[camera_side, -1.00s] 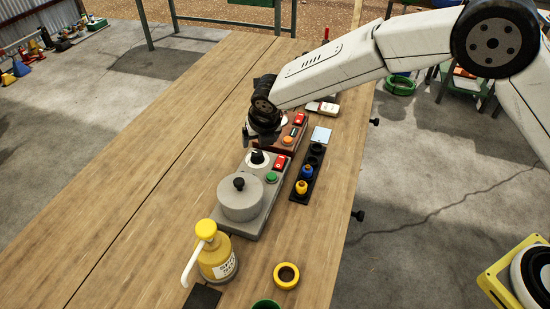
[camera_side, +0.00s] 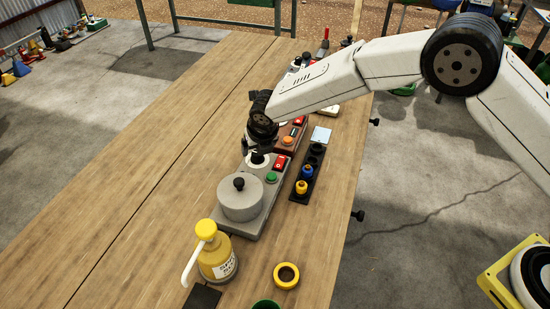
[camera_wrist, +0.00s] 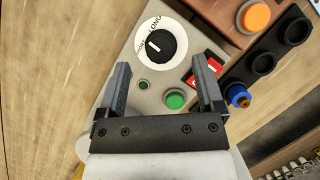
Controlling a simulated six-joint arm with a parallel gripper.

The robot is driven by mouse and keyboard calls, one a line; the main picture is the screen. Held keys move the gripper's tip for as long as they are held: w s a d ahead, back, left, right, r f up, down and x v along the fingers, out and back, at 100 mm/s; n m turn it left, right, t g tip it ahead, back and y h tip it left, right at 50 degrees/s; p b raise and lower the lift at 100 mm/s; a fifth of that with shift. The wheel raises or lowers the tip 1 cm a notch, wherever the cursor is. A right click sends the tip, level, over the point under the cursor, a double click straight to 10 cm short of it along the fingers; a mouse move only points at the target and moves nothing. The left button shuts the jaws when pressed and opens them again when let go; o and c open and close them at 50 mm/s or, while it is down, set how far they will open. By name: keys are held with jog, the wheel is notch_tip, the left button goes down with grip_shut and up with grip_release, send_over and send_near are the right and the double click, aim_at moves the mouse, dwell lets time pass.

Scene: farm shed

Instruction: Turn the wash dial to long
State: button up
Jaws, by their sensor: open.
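The wash dial is a black knob on a round white plate (camera_side: 252,163) at the far end of a grey unit (camera_side: 240,225). In the wrist view the black knob (camera_wrist: 160,45) has a short white mark, and "LONG" is printed on the plate above it. The mark points towards the left side of the plate, not clearly at that word. My gripper (camera_side: 261,150) is low over the dial and partly hides it in the side view. In the wrist view my gripper (camera_wrist: 165,72) is open and empty, with the dial beyond the fingertips. Contact cannot be told.
A red switch (camera_side: 280,162) and a green button (camera_side: 271,178) sit beside the dial. A grey lidded drum (camera_side: 240,203) is on the same unit. A brown unit with an orange button (camera_side: 288,141) stands behind. A black rack (camera_side: 308,172) stands to the right. Bare tabletop lies left.

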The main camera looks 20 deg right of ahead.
aim_at(257, 154)
jog(key=shift+x, duration=1.65)
jog(key=shift+c, duration=0.2)
grip_shut()
jog(key=shift+m, duration=0.4)
jog(key=shift+a+m+h, duration=0.1)
jog(key=shift+m+h, duration=0.6)
jog(key=shift+m, duration=0.7)
jog(key=shift+m+g+h, duration=0.5)
jog(key=shift+m+h, duration=0.1)
jog(key=shift+m, duration=1.2)
